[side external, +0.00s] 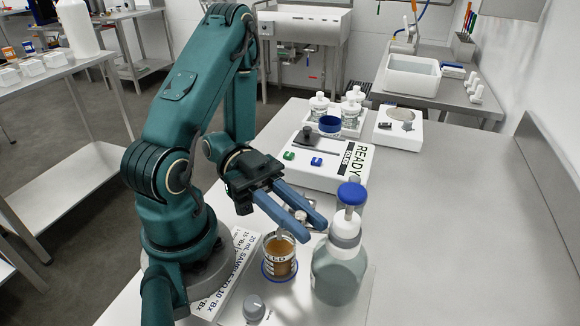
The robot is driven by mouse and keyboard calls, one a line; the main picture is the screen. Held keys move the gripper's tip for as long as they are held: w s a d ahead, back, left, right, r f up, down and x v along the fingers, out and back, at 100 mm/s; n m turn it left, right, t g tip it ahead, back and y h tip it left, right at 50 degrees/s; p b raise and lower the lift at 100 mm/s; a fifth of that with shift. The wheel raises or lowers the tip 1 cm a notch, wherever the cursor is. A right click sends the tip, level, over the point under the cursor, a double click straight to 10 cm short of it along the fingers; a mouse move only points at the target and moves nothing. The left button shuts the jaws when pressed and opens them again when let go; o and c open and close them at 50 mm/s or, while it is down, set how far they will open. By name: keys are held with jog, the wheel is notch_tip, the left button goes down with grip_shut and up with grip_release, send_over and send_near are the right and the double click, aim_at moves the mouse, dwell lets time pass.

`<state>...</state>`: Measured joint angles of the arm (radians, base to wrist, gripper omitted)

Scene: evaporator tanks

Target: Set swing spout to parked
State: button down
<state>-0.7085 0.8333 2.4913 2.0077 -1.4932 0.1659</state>
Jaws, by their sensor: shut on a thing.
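A dispenser bottle (338,272) with a grey-green body, white collar and blue top knob (351,194) stands upright at the front right. My gripper (313,231) reaches in from the left, its two blue fingers just left of the bottle's white collar. The fingers are shut on a small pale part between them, which looks like the bottle's swing spout (300,216). The fingers hide most of the spout, so its exact direction cannot be told. A beaker (280,262) of brown liquid stands on a blue ring below my gripper, left of the bottle.
A white device marked READY (333,165) lies behind my gripper. Several clear bottles (318,106) and another white instrument (398,127) stand farther back. A grey knob (254,307) and a printed sample card (228,275) are at the front. The bench's right side is clear.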

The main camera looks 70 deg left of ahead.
aim_at(295, 216)
jog(key=c, duration=1.1)
grip_release()
jog(key=shift+o, duration=0.2)
jog(key=shift+v, duration=2.55)
